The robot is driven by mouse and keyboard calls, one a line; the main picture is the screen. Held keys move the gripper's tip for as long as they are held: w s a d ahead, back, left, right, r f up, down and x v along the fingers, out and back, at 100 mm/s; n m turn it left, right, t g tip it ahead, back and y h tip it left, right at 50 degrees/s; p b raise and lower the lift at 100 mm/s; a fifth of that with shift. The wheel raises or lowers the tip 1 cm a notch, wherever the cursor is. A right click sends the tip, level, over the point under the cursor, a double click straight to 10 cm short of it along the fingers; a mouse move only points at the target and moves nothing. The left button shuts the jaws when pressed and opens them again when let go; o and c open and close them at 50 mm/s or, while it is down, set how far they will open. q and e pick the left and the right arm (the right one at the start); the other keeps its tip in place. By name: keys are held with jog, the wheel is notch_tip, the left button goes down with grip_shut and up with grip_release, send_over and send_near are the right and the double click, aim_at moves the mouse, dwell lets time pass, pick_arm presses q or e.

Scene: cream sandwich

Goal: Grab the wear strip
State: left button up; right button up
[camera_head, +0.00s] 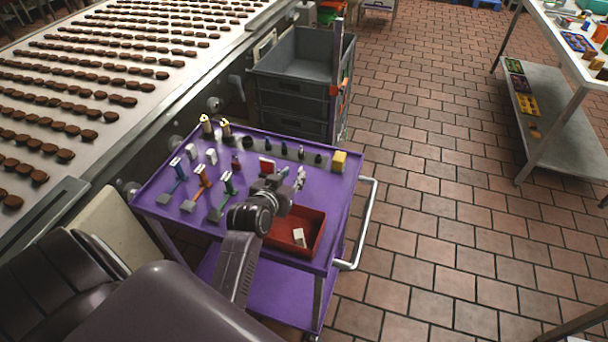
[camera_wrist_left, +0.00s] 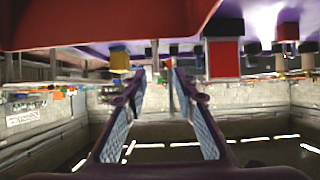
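I cannot tell for sure which part is the wear strip. A small whitish block (camera_head: 299,238) lies in the red tray (camera_head: 318,246) at the front right of the purple cart (camera_head: 165,217). My left gripper (camera_head: 298,183) is above the cart, just behind the tray in the head view. In the left wrist view its two fingers (camera_wrist_left: 168,75) are spread, with nothing clearly held between them. That view looks upside down, with the tray's red underside or wall (camera_wrist_left: 100,22) across the top. My right gripper is not in view.
Blue-, orange- and green-handled scrapers (camera_head: 200,182) lie on the cart's left. A red block (camera_head: 267,166), a yellow block (camera_head: 339,161) and several small dark parts stand behind the gripper. Grey crates (camera_head: 303,65) stand behind the cart; a conveyor (camera_head: 110,60) runs left. Floor is open right.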

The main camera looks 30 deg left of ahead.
aim_at(300, 169)
pick_arm(q)
jog(key=shift+w+p, duration=0.45)
jog(key=shift+w, duration=0.2)
jog(key=x, duration=0.4)
jog(key=shift+d+f+p, duration=0.1)
jog(key=shift+f+p, duration=0.05)
jog(key=shift+p, duration=0.25)
jog(key=shift+w, duration=0.1)
jog(key=shift+c, duration=0.4)
jog(key=c, duration=0.5)
grip_shut()
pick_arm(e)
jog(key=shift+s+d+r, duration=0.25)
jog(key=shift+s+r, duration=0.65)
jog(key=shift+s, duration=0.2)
